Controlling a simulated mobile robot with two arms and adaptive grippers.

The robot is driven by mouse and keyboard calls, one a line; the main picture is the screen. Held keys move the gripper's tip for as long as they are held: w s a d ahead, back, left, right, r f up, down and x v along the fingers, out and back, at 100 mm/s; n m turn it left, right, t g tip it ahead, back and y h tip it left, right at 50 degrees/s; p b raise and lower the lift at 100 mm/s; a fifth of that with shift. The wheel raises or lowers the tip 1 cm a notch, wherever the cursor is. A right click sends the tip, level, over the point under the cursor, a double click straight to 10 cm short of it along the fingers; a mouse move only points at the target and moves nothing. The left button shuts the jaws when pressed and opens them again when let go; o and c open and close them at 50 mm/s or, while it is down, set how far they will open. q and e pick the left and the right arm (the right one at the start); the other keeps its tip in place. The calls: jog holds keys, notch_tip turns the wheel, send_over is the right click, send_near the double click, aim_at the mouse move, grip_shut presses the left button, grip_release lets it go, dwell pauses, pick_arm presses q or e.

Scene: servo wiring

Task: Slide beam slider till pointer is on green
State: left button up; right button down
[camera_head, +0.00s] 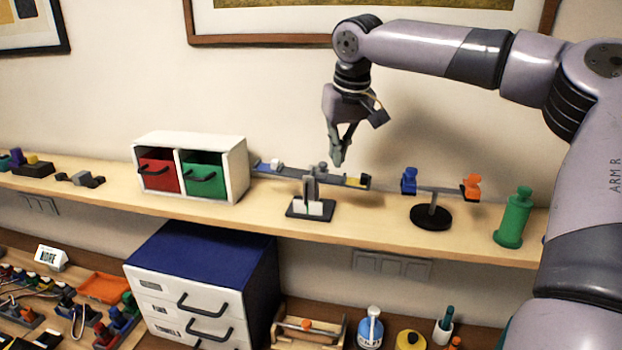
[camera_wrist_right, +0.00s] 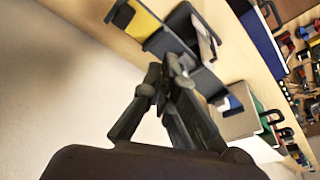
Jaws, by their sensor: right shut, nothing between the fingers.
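The grey beam (camera_head: 335,178) stands on a post with a dark base (camera_head: 300,212) on the wooden shelf. It tilts down to the right, with a blue patch near its left end and a yellow patch (camera_head: 355,181) near its right end. A small grey block (camera_head: 322,169), perhaps the slider, sits on top near the middle. My right gripper (camera_head: 339,163) is shut and empty, pointing down at the beam just right of that block. In the wrist view, the fingertips (camera_wrist_right: 167,70) overlap the beam, hiding part of it; contact is unclear. I cannot make out the pointer or green mark.
A white drawer box (camera_head: 192,140) with red and green drawers stands close on the left. A second stand with blue (camera_head: 409,180) and orange (camera_head: 471,186) pieces and a green cylinder (camera_head: 514,217) are on the right. The wall is close behind the shelf.

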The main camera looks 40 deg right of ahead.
aim_at(332, 177)
jog(key=shift+f, duration=1.45)
jog(key=shift+f, duration=0.1)
jog(key=shift+w+a, duration=0.25)
jog(key=shift+w, duration=0.05)
jog(key=shift+r, duration=0.2)
jog(key=shift+s+d+r+p, duration=0.1)
jog(key=shift+s+r+p, duration=0.05)
jog(key=shift+r, duration=0.8)
jog(key=shift+s+d+r+p, duration=0.1)
jog(key=shift+s+d+r, duration=0.1)
jog(key=shift+r, duration=0.75)
jog(key=shift+s+d+r+p, duration=0.1)
jog(key=shift+s+r+p, duration=0.05)
jog(key=shift+r, duration=0.8)
